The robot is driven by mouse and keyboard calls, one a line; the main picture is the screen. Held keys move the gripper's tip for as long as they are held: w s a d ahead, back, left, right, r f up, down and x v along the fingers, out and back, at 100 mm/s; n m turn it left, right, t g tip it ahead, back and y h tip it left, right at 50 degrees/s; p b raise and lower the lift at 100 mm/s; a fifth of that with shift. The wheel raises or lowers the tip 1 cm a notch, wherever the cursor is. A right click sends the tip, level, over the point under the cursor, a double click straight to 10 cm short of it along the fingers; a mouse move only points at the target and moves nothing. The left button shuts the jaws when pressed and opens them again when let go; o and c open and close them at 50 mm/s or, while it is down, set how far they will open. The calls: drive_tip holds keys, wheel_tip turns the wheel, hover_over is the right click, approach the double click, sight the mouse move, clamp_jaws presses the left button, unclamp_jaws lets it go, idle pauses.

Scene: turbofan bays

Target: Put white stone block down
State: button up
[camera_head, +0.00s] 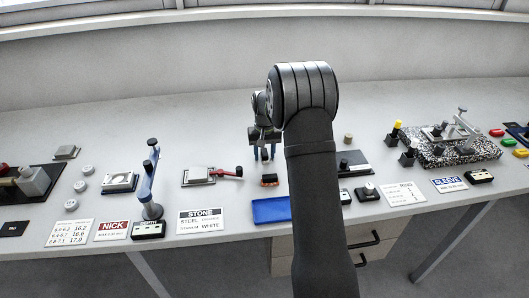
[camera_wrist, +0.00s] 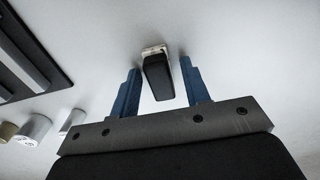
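My gripper (camera_head: 263,154) hangs above the bench in the head view. In the wrist view my gripper (camera_wrist: 160,80) has its two blue fingers spread, with a gap on either side of a dark block (camera_wrist: 158,80) that has a pale whitish end (camera_wrist: 154,51). This pale end may be the white stone; the frames do not settle it. No finger visibly touches the block. In the head view a small dark and orange block (camera_head: 269,181) lies on the bench just below my gripper, apart from the fingers.
A blue tray (camera_head: 270,211) lies in front of the block, by the bench's front edge. The STONE card (camera_head: 201,221) is left of it. A plate with a red-handled lever (camera_head: 205,174) and a blue upright stand (camera_head: 150,185) stand to the left. A dark plate (camera_head: 354,164) is right of my arm.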

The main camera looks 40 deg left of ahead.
sight(265, 152)
wheel_tip(265, 152, up, 12)
drive_tip(key=shift+r, duration=0.2)
idle(0.5)
drive_tip(key=shift+f, duration=0.15)
wheel_tip(265, 152, down, 12)
drive_tip(key=shift+r, duration=2.05)
